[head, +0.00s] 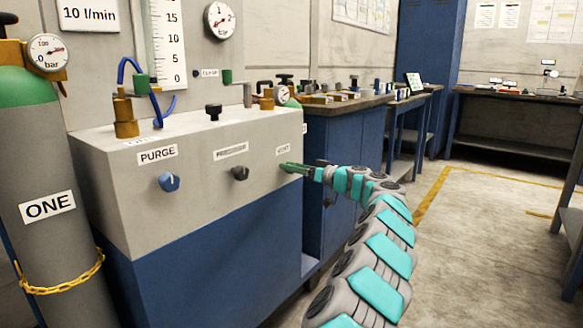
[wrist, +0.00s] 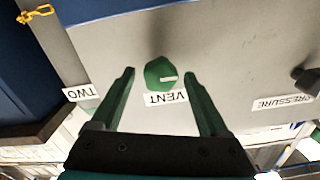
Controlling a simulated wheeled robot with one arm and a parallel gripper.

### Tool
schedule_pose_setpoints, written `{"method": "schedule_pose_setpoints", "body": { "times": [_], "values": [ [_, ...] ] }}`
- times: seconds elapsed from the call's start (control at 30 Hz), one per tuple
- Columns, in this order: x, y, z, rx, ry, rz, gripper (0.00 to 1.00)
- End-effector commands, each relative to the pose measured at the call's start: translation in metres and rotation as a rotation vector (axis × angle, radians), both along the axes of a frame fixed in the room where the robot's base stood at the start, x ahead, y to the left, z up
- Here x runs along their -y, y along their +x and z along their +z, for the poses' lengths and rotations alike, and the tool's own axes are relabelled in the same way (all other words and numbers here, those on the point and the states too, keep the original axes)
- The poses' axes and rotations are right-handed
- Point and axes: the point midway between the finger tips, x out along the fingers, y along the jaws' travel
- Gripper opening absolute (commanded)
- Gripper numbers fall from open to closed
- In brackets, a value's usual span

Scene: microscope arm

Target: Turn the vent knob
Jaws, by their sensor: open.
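The green vent knob (wrist: 160,75) sits on the grey panel in the wrist view, beside the VENT label (wrist: 166,98), which appears upside down there. A pale mark shows on the knob. My gripper (wrist: 160,78) is open, with one green finger on each side of the knob. A gap shows between the knob and both fingers; I cannot tell the depth between fingertips and panel.
A blue purge knob (head: 169,182) and a dark pressure knob (head: 240,173) are on the same panel, left of my gripper. A gas cylinder (head: 48,205) marked ONE stands at the left. A blue workbench (head: 345,140) is behind my arm. Open floor (head: 480,220) lies to the right.

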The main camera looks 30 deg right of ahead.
Motion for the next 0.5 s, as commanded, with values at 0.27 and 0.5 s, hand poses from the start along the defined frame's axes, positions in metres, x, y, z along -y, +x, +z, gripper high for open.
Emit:
{"method": "schedule_pose_setpoints", "body": {
  "times": [0.27,0.5],
  "values": [
    [-0.0041,0.0103,-0.0017,-0.002,0.001,-0.001,0.78],
    [-0.0043,0.0102,-0.0013,-0.002,0.001,0.000,0.73]
  ]
}}
